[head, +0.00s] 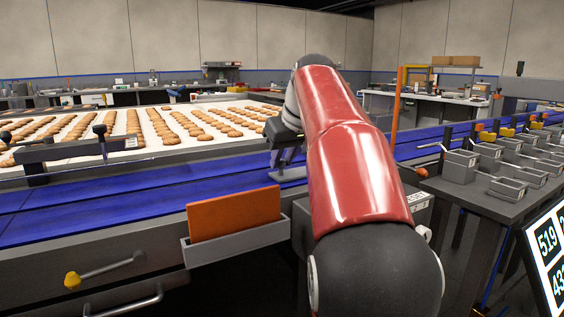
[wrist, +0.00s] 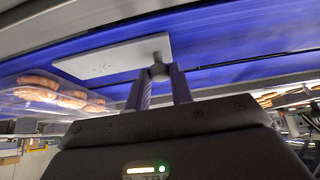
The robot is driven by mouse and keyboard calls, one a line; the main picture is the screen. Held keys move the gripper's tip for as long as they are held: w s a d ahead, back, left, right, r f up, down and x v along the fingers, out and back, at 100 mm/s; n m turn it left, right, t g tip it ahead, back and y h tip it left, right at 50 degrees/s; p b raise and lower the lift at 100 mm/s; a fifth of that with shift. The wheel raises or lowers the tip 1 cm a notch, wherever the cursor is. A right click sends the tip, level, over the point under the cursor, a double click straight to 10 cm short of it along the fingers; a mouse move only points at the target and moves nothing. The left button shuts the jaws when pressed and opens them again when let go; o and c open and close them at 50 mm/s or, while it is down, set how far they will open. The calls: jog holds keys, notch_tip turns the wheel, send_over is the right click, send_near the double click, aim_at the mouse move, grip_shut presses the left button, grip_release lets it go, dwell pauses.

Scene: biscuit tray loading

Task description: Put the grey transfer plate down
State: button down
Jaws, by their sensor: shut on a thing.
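The grey transfer plate (wrist: 112,60) is a flat light-grey slab with a short knob in the wrist view. My gripper (wrist: 159,76) is shut on that knob. In the head view part of the plate (head: 291,174) shows beneath my gripper (head: 286,155), over the blue belt (head: 140,195). I cannot tell whether the plate touches the belt. My red arm hides the right part of this area.
Rows of biscuits lie on a white surface (head: 153,131) behind the belt. An orange panel (head: 234,214) stands in a grey holder (head: 237,243) at the front edge. Grey bins (head: 459,163) stand on a table at right. The belt at left is bare.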

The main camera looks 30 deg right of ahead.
jog(key=c, duration=1.2)
grip_release()
jog(key=shift+c, duration=0.2)
